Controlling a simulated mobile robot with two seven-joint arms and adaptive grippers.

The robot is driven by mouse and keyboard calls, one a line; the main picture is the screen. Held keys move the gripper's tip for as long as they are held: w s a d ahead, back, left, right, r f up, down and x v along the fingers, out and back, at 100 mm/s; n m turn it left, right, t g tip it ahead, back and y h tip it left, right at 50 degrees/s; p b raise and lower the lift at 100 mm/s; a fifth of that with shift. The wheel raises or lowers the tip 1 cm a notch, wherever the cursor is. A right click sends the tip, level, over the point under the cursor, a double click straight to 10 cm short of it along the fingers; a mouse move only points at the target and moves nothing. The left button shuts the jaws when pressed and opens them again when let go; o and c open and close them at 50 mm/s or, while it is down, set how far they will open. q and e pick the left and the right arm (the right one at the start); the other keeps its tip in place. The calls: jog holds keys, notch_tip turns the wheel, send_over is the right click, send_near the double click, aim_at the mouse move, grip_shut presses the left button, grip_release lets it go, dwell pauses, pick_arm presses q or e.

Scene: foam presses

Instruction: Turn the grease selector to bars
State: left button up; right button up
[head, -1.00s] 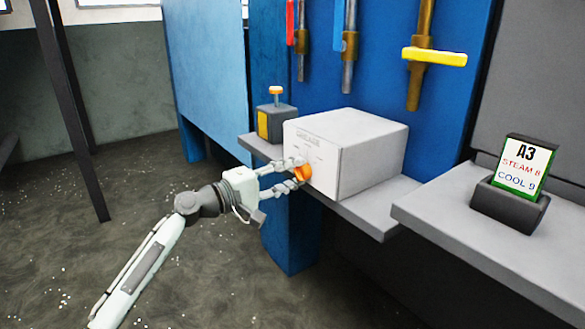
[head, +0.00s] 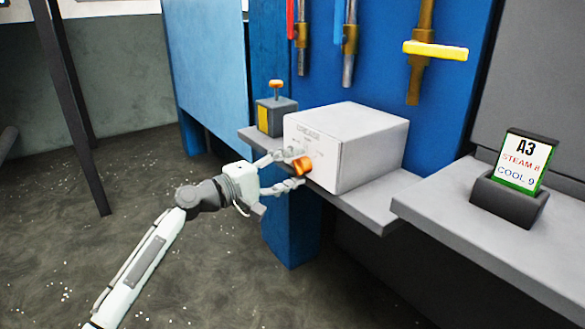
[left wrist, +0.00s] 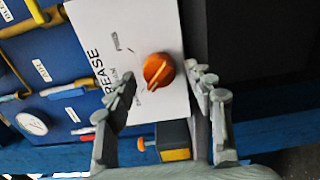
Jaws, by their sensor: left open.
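The grease selector is a white box (head: 345,150) with an orange knob (head: 302,165) on its front face, standing on a grey shelf. The left wrist view shows the box face (left wrist: 135,40) with the word GREASE and small labels too blurred to read. In the left wrist view the left gripper's fingertips (left wrist: 162,80) stand on either side of the knob, with gaps showing. My right gripper is not in view.
A grey box with an orange plunger (head: 276,112) stands left of the selector on the shelf (head: 365,208). Valve handles, red, blue and yellow (head: 435,50), hang on the blue panel above. An A3 card (head: 523,160) sits in a holder at right.

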pick_arm(q)
jog(key=v, duration=1.2)
jog(key=s+a+f+m+g+y, duration=0.1)
jog(key=s+f+y, duration=0.2)
jog(key=f, duration=0.7)
jog(key=s+a+f+m+g+y, duration=0.1)
jog(key=s+a+f+y, duration=0.15)
jog(key=f, duration=0.75)
jog(key=s+a+f+m+g+y, duration=0.1)
jog(key=s+f+y, duration=0.15)
jog(key=f, duration=0.65)
jog(key=s+a+f+m+g+y, duration=0.2)
jog(key=s+a+f, duration=0.4)
jog(key=s+f, duration=0.4)
jog(key=s+a+f+m+g+y, duration=0.2)
jog(key=s+a+f+m+y, duration=0.2)
jog(key=s+f, duration=0.6)
jog(key=s+a+y, duration=0.1)
jog(key=s+a, duration=0.1)
jog(key=s, duration=0.3)
jog(key=shift+s+f+g+y, duration=0.2)
jog(key=shift+f+g+y, duration=0.1)
jog(key=shift+g+y, duration=0.1)
